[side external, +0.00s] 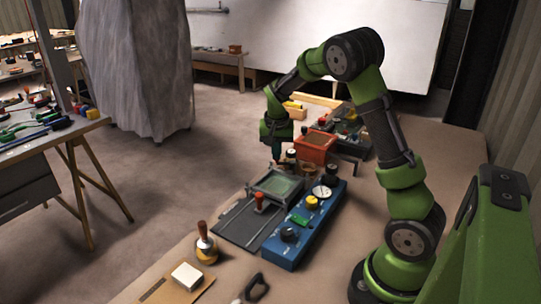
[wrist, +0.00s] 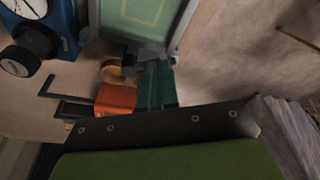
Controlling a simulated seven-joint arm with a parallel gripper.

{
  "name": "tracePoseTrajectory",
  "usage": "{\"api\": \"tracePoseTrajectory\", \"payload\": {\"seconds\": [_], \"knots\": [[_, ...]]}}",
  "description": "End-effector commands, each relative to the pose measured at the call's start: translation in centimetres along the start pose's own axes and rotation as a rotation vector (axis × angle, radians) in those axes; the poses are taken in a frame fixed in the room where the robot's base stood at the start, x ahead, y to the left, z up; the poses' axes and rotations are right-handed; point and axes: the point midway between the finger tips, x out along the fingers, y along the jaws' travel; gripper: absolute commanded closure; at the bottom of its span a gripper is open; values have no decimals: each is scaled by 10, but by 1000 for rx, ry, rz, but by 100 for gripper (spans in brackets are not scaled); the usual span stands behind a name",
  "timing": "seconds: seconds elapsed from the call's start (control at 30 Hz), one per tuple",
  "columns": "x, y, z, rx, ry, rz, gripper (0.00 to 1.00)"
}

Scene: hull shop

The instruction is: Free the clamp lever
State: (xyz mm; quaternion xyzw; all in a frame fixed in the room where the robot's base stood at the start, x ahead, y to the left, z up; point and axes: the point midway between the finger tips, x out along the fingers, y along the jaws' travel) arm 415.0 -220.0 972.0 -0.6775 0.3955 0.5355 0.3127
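My gripper (side external: 277,157) points down just behind the framed pale-green panel (side external: 276,184), near its far edge. In the wrist view a teal block-like part (wrist: 156,85), seemingly of my gripper, stands beside an orange block (wrist: 115,99). A tan curved piece (wrist: 112,75) shows just beyond them, close to the panel's edge (wrist: 140,38). I cannot tell whether any of these is the clamp lever, or whether the gripper touches it. A red-topped knob (side external: 259,197) stands at the panel's near edge, by a dark plate with rails (side external: 240,222). The finger gap is hidden.
A blue box (side external: 304,228) with a dial, a yellow knob and black knobs stands right of the panel; it also shows in the wrist view (wrist: 62,20). A red box (side external: 316,147) stands behind.

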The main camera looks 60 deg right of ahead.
Motion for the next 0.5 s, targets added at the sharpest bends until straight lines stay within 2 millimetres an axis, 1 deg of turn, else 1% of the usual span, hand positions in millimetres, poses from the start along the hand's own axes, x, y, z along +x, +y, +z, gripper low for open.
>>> {"api": "tracePoseTrajectory", "payload": {"seconds": [0.2, 0.33, 0.5], "knots": [[4, -4, -9, 173, -2, 45, 100], [5, -6, -13, 255, -2, 64, 100], [6, -6, -17, 270, -3, 66, 100]]}}
